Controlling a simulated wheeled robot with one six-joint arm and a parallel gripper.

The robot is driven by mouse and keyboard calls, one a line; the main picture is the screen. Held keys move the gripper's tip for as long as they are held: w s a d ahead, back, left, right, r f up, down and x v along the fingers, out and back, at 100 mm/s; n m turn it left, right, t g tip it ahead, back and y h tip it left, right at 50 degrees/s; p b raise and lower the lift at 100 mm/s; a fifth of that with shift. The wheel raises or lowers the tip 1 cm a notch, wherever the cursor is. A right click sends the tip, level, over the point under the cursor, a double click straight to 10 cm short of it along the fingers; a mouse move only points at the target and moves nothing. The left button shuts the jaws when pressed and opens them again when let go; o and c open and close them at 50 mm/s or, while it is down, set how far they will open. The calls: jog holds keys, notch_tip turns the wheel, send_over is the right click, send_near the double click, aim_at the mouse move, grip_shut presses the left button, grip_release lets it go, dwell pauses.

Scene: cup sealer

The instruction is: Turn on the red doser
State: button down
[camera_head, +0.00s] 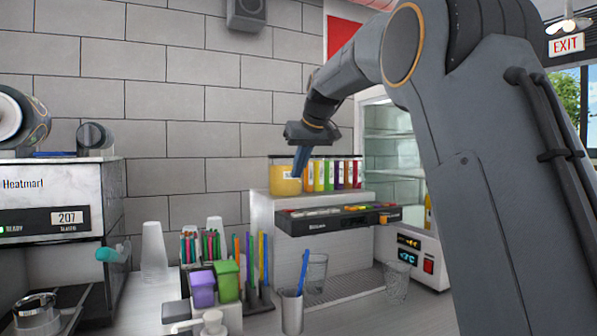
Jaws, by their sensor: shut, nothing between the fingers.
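The dispenser (300,240) is a light grey unit with a dark front panel (330,221) carrying a row of small coloured buttons or keys. Several coloured dosers stand in a row on top of it, with the red doser (357,172) at the right end. A large yellow jar (285,185) stands at the left end. My gripper (297,177) points down with its blue fingers shut and empty. It appears in front of the yellow jar, left of the red doser and above the panel. Whether it touches anything cannot be told.
Clear cups (398,282) stand below the panel. A metal cup with a blue straw (291,312) stands in front. Purple (203,289) and green containers, straws and white cups crowd the counter to the left. A glass-door fridge (390,140) stands behind right.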

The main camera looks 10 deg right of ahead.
jog(key=p+x, duration=0.2)
jog(key=x, duration=0.5)
notch_tip(320, 180, down, 2)
jog(key=shift+s+f+p, duration=0.1)
jog(key=shift+f+p, duration=0.1)
jog(key=shift+p, duration=0.15)
jog(key=shift+s+f, duration=0.1)
jog(key=shift+f, duration=0.85)
